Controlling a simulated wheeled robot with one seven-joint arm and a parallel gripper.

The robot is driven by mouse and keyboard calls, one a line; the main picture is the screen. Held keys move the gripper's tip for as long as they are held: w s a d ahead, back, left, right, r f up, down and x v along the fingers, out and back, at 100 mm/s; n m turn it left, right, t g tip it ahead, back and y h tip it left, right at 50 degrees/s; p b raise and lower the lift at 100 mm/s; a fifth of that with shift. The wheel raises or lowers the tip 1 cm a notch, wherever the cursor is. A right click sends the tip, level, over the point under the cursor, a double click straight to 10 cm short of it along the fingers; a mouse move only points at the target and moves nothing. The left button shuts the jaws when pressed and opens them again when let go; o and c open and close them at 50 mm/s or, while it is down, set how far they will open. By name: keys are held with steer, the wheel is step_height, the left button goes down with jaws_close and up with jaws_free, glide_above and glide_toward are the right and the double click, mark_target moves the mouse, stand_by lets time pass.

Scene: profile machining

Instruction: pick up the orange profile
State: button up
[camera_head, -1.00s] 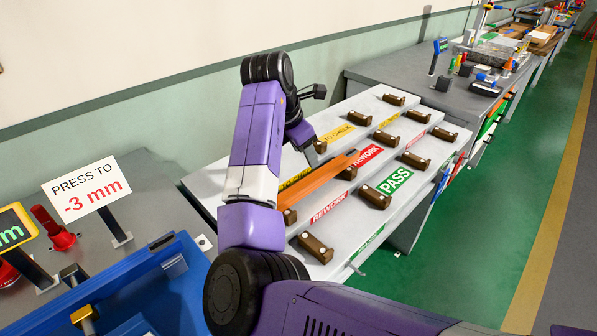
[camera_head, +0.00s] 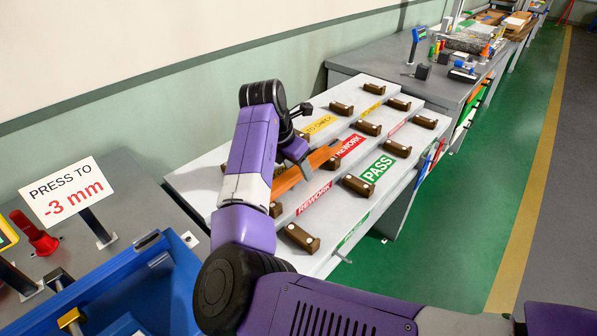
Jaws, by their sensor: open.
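The orange profile (camera_head: 289,181) is a long bar lying diagonally on the middle step of the stepped rack, beside the REWORK label. My forearm and wrist cover part of it. My gripper (camera_head: 306,164) is open and points down at the profile, at its right part. The fingertips are small and partly hidden behind my wrist, so I cannot tell whether they touch the bar or stand around it.
The stepped white rack (camera_head: 338,205) carries several brown rest blocks (camera_head: 357,186) and TO CHECK, REWORK and PASS labels. A blue bin (camera_head: 150,281) and a "PRESS TO -3 mm" sign (camera_head: 66,192) stand at left. A grey bench (camera_head: 375,67) stands behind. Green floor is clear at right.

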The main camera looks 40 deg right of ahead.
jaws_close()
steer(key=shift+r, duration=0.1)
stand_by(0.4)
